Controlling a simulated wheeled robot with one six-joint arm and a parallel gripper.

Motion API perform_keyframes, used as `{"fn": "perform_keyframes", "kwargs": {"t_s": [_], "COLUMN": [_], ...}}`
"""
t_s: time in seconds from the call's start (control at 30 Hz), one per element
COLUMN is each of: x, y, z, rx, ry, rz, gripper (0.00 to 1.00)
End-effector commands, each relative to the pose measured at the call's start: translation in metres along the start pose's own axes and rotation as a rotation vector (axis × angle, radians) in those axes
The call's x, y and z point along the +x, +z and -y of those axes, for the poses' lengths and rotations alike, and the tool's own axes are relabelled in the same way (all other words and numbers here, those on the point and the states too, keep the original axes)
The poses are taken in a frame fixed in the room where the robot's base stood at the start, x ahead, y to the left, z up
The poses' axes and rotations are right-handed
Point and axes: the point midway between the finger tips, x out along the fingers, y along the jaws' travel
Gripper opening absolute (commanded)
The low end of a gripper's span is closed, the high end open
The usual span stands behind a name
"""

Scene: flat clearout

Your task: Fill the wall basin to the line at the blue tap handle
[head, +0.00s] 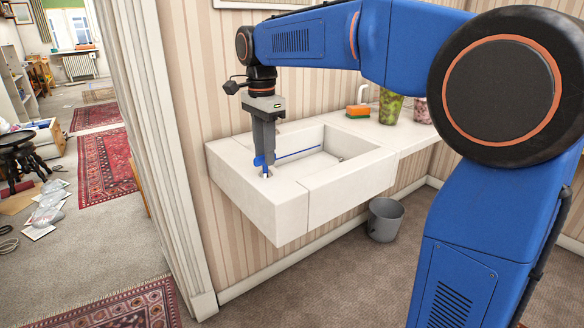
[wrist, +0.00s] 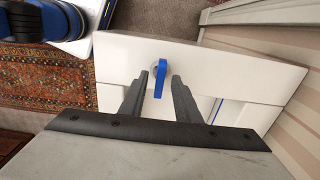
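The white wall basin (head: 250,205) is fixed to the striped wall. A blue line (head: 299,153) runs along its inner wall, and no water shows inside. The blue tap handle (head: 259,161) stands on the basin's left ledge; it also shows in the wrist view (wrist: 161,79). My gripper (head: 265,150) points down over that ledge, right at the handle. In the wrist view its two fingers (wrist: 160,85) are apart, with the handle in line with the gap between them. I cannot tell whether either finger touches it.
A white counter (head: 405,139) continues to the right, holding a sponge (head: 358,110) and two patterned pots (head: 390,107). A grey bucket (head: 384,219) stands on the floor below. A white door frame (head: 165,170) is close on the left, with red rugs (head: 104,165) beyond.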

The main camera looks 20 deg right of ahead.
Motion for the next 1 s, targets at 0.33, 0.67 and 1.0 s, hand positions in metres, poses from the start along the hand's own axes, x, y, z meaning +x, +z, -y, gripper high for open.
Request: {"fn": "perform_keyframes", "kwargs": {"t_s": [0.33, 0.67, 1.0], "x": [-0.0003, -0.0004, -0.0005], "y": [0.0000, 0.0000, 0.0000], "z": [0.0001, 0.0002, 0.0002], "rx": [0.000, -0.152, -0.353], "ry": [0.000, -0.001, -0.001], "rz": [0.000, 0.000, 0.000], "gripper": [0.00, 0.00, 0.00]}}
